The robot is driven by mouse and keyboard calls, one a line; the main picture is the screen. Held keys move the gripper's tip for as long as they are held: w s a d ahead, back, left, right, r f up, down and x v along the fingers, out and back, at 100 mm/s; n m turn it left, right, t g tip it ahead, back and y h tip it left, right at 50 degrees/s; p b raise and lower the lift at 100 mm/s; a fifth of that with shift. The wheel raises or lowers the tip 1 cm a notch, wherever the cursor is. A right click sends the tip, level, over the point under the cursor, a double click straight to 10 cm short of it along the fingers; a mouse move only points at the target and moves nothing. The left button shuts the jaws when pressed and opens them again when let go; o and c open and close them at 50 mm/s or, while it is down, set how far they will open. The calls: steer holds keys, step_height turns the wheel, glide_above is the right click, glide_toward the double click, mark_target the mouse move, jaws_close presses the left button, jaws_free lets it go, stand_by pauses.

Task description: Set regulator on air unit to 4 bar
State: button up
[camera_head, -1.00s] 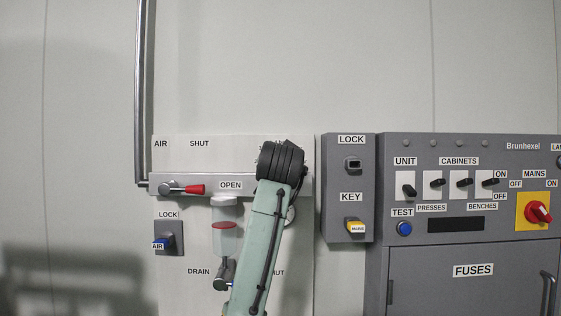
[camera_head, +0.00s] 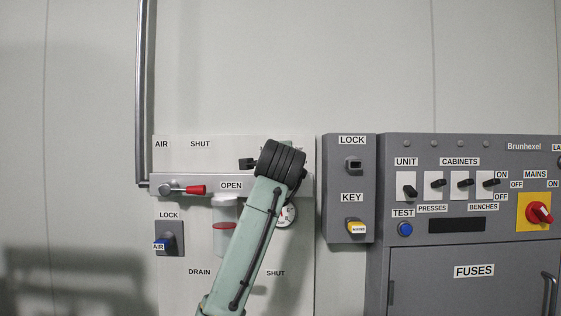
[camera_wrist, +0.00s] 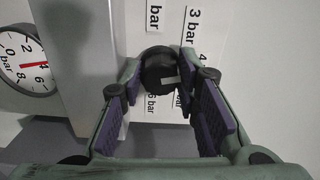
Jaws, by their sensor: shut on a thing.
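In the wrist view the black round regulator knob (camera_wrist: 159,69) sits between the two fingers of my gripper (camera_wrist: 160,80), which is shut on it. A small pale mark on the knob points to the lower right. Bar labels surround it, including a 3 bar label (camera_wrist: 193,25) and a partly hidden 6 bar label (camera_wrist: 152,104). In the head view my arm hides the knob, and the gauge (camera_head: 288,215) shows partly beside the arm.
A grey post-like part (camera_wrist: 85,60) stands between gauge and knob in the wrist view. In the head view a red-handled lever (camera_head: 194,189) and an air lock (camera_head: 169,238) are at the left. A key box (camera_head: 348,190) and a switch cabinet (camera_head: 470,190) stand to the right.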

steer(key=shift+m, duration=1.1)
steer(key=o, duration=1.2)
steer(key=shift+c, duration=0.2)
steer(key=shift+s, duration=0.1)
steer(key=s, duration=0.8)
steer(key=shift+r, duration=0.15)
